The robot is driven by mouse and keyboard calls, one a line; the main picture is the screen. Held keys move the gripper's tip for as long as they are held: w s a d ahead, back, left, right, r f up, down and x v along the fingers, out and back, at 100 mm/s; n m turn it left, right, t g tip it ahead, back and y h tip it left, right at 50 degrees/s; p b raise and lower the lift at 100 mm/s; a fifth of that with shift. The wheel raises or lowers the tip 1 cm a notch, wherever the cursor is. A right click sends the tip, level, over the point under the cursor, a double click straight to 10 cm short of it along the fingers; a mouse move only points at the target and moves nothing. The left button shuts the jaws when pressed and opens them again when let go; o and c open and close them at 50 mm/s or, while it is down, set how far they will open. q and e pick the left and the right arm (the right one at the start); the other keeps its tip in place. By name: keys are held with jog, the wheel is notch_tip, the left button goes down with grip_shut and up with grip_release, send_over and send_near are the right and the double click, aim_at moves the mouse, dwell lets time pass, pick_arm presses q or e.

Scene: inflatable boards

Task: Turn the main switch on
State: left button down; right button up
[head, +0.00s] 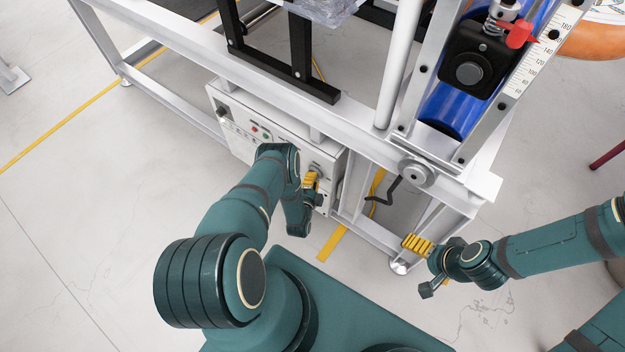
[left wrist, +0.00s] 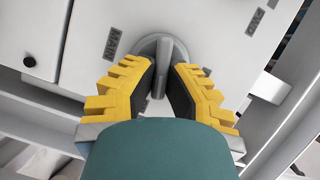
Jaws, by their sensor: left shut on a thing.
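The main switch is a round grey knob with a raised bar handle (left wrist: 158,62), on the light front panel of a control box (head: 238,112). A dark "MAIN" label (left wrist: 112,43) is left of it in the left wrist view. My left gripper (head: 311,180) is at the right part of the panel and shut on the bar handle. In the left wrist view its yellow ridged fingers (left wrist: 157,85) lie on both sides of the handle, which points nearly straight up in that picture. My right gripper (head: 416,245) hangs away from the panel; its finger gap is unclear.
The box sits under a light metal frame (head: 345,125). A handwheel (head: 415,172) and blue cylinder (head: 450,105) are at the right.

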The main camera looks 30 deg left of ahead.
aim_at(316, 155)
pick_arm(q)
jog(key=shift+w+f+m+t+y+b, duration=0.1)
jog(key=shift+m+t+y+b, duration=0.3)
jog(key=shift+m, duration=0.8)
jog(key=c, duration=1)
grip_release()
jog(key=o, duration=0.4)
notch_tip(316, 155, up, 9)
jog(key=shift+a+r, duration=0.1)
jog(key=shift+r, duration=0.5)
jog(key=c, duration=0.4)
